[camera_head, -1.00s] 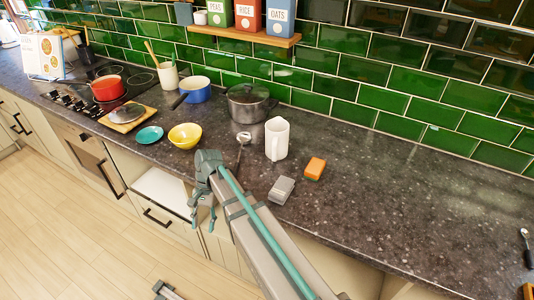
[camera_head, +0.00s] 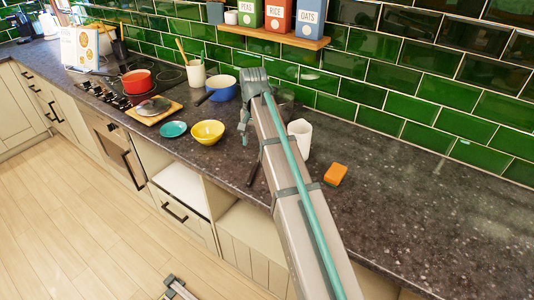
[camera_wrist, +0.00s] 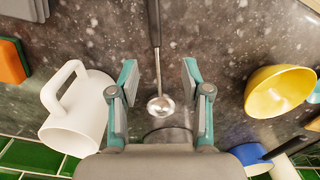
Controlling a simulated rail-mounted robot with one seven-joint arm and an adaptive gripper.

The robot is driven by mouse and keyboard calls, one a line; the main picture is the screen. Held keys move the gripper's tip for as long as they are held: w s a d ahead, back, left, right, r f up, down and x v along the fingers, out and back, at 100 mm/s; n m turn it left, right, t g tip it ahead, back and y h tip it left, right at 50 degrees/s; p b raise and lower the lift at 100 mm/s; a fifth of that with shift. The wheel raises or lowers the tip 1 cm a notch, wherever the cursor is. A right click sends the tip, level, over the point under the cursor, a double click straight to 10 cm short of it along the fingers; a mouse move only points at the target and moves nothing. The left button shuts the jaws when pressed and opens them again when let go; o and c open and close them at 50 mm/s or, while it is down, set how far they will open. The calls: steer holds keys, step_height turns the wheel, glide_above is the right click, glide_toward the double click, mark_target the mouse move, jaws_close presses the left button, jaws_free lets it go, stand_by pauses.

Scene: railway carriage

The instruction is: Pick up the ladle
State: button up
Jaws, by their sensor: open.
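The ladle (camera_wrist: 160,106) lies on the dark countertop, its metal bowl near the centre of the wrist view and its dark handle running to the top edge. In the head view the arm hides most of it; a dark handle (camera_head: 252,172) shows near the counter's front edge. My gripper (camera_wrist: 160,70) is open, with one finger on each side of the ladle and apart from it. In the head view my gripper (camera_head: 245,125) hangs over the counter between the yellow bowl and the white jug.
The white jug (camera_wrist: 75,115) stands close to one finger. The yellow bowl (camera_wrist: 280,92) is on the other side. A blue pan (camera_head: 222,88) stands behind. An orange sponge (camera_head: 335,175) lies to the right. The right part of the countertop (camera_head: 430,220) is clear.

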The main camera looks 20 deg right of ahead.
mark_target(257, 162)
steer(key=shift+w+d+f+p, duration=0.15)
steer(key=shift+f+p, duration=0.45)
steer(key=shift+f, duration=1.05)
steer(key=shift+w+d+f+p, duration=0.1)
steer(key=shift+f+p, duration=0.5)
steer(key=shift+f, duration=1.1)
steer(key=shift+w+d+f+p, duration=0.15)
steer(key=shift+f+p, duration=0.45)
steer(key=shift+f, duration=1.05)
steer(key=shift+s, duration=0.1)
steer(key=shift+c, duration=0.2)
jaws_close()
